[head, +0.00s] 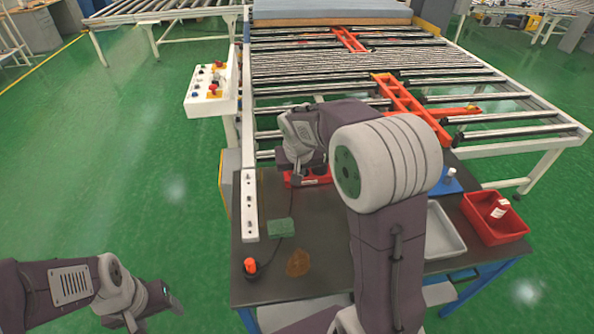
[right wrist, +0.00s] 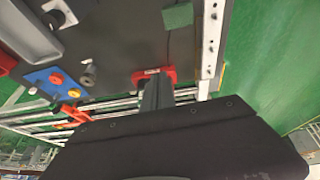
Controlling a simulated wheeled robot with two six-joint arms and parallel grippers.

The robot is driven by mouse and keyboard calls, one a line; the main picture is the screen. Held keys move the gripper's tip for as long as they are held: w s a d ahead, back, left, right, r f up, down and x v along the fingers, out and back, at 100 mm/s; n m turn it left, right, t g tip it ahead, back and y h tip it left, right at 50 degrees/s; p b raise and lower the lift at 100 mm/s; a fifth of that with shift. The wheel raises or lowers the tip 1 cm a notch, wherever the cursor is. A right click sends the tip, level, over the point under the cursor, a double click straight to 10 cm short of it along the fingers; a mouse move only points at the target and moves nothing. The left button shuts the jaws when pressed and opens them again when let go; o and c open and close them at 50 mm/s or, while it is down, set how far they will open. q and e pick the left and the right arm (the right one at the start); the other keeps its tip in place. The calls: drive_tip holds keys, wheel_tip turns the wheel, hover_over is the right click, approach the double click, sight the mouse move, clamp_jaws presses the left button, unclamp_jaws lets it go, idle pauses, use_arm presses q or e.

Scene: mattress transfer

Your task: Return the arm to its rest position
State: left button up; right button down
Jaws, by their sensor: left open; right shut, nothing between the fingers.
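My left arm comes in at the lower left of the head view, and its gripper (head: 168,298) hangs over the bare green floor, left of the dark table (head: 330,225). It is small there, with nothing seen in it. My right arm reaches up over the table, its wrist bent down near the roller conveyor's near end. The right gripper (right wrist: 157,92) shows in the right wrist view as a narrow dark shape, shut and empty. It overlaps a red bracket (right wrist: 140,76) in that view; I cannot tell whether they touch. The bracket also shows in the head view (head: 318,178).
A blue-grey mattress (head: 330,11) lies on the far conveyor. A white control box (head: 212,88) with buttons stands left of the rollers. The table holds a grey tray (head: 440,238), a red bin (head: 494,230), a green pad (head: 281,227) and an orange-topped object (head: 250,266). Floor at left is clear.

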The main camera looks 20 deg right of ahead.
drive_tip(key=shift+d, duration=0.1)
drive_tip(key=s+a+f+n+g, duration=0.1)
drive_tip(key=s+a+f, duration=0.1)
drive_tip(key=s, duration=0.4)
drive_tip(key=s+a+f+n+g+y, duration=0.1)
drive_tip(key=s+a+f, duration=0.1)
drive_tip(key=s+f, duration=0.2)
drive_tip(key=s+a+f+g+y, duration=0.1)
drive_tip(key=s+a+f, duration=0.1)
drive_tip(key=s, duration=0.7)
drive_tip(key=shift+s+f+n, duration=0.3)
drive_tip(key=shift+f+n, duration=0.1)
drive_tip(key=shift+f, duration=0.35)
drive_tip(key=shift+a, duration=0.1)
drive_tip(key=shift+s, duration=0.1)
